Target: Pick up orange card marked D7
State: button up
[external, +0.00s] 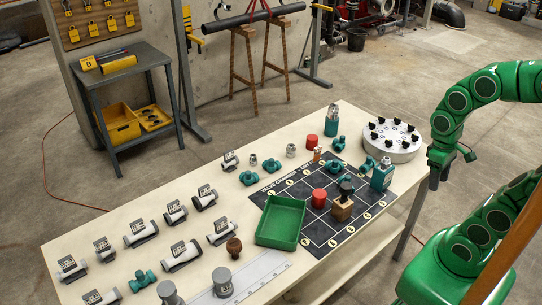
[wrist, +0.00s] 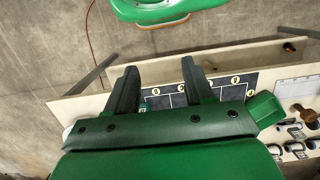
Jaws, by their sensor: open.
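I cannot make out a card marked D7 in either view. A small orange upright piece (external: 317,154) stands by the back of the dark mat in the external view; no marking on it is legible, and I cannot tell if it is a card. My gripper (wrist: 158,66) is open, with two dark fingers apart and nothing between them. In the external view my gripper (external: 435,176) hangs at the table's right edge, beside the round white stand (external: 391,151) with several dark knobs. My gripper hides part of the mat in the wrist view.
Several labelled white pipe pieces (external: 141,234) line the left. The front mat cells are bare.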

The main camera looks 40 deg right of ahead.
jog(key=shift+w, duration=0.1)
jog(key=w+a+r+n+y, duration=0.1)
jog(key=w+a+n+y, duration=0.2)
jog(key=w, duration=0.8)
jog(key=w+a+r+n+y, duration=0.1)
jog(key=w+n+y, duration=0.25)
jog(key=w, duration=0.65)
jog(key=w+a+r+n+y, duration=0.15)
jog(key=w+n, duration=0.35)
jog(key=w, duration=0.6)
jog(key=w+d+f+n+t+y, duration=0.2)
jog(key=w+d+f, duration=0.5)
jog(key=w+d, duration=0.25)
jog(key=w+d+f+n+t+y, duration=0.2)
jog(key=w+d+f+y, duration=0.1)
jog(key=w+d+f, duration=0.6)
send_near(321, 147)
jog(key=x, duration=0.3)
jog(key=shift+w+a+f, duration=0.15)
jog(key=shift+w, duration=0.05)
jog(key=shift+x, duration=3.25)
jog(key=shift+w, duration=0.1)
